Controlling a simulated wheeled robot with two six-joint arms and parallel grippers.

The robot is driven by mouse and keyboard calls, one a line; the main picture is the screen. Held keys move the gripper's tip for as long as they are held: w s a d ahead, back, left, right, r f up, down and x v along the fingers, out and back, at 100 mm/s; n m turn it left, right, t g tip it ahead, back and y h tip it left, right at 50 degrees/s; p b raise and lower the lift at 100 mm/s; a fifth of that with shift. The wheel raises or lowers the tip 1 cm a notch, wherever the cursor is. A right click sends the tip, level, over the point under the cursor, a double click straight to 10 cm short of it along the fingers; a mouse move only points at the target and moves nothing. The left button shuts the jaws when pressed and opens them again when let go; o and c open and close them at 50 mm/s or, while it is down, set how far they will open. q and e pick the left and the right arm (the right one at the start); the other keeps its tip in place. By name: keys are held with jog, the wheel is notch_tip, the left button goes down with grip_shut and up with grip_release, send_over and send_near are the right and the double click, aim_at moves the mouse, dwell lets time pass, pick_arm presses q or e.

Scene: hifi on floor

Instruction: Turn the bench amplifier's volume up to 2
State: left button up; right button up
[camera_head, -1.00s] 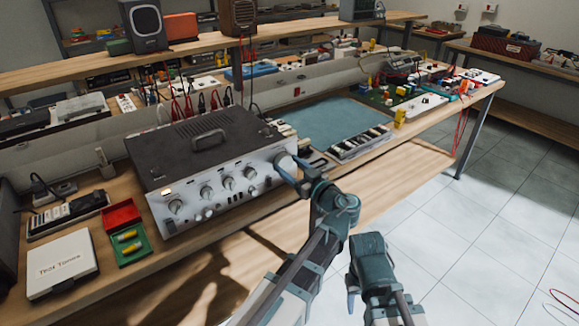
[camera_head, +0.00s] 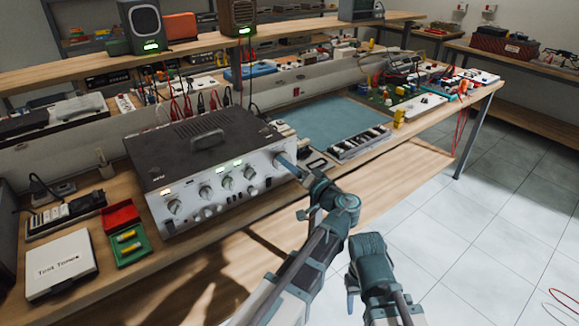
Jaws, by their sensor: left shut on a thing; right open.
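The bench amplifier (camera_head: 210,150), a dark box with a silver front panel and a top handle, sits on the wooden bench. Several small knobs line its panel, and green lights glow above them. My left gripper (camera_head: 288,163) is at the right end of the panel, shut on the large volume knob there. Its fingers hide most of that knob, so its pointer and scale cannot be read. My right gripper (camera_head: 353,288) is open and empty, low in front of the bench and apart from the amplifier.
Two speakers on the shelf, a grey one (camera_head: 145,22) and a brown one (camera_head: 237,16), show green lights. A "Test Tones" case (camera_head: 60,265) and a red and green box (camera_head: 124,235) lie left of the amplifier. A blue mat (camera_head: 330,122) lies to its right.

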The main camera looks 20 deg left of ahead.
pick_arm(q)
jog(key=m, duration=0.4)
jog(key=shift+m, duration=0.3)
jog(key=shift+f+m, duration=0.15)
jog(key=shift+m, duration=2.15)
pick_arm(e)
jog(key=shift+f, duration=0.15)
pick_arm(q)
jog(key=o, duration=1.4)
jog(key=shift+c, duration=0.2)
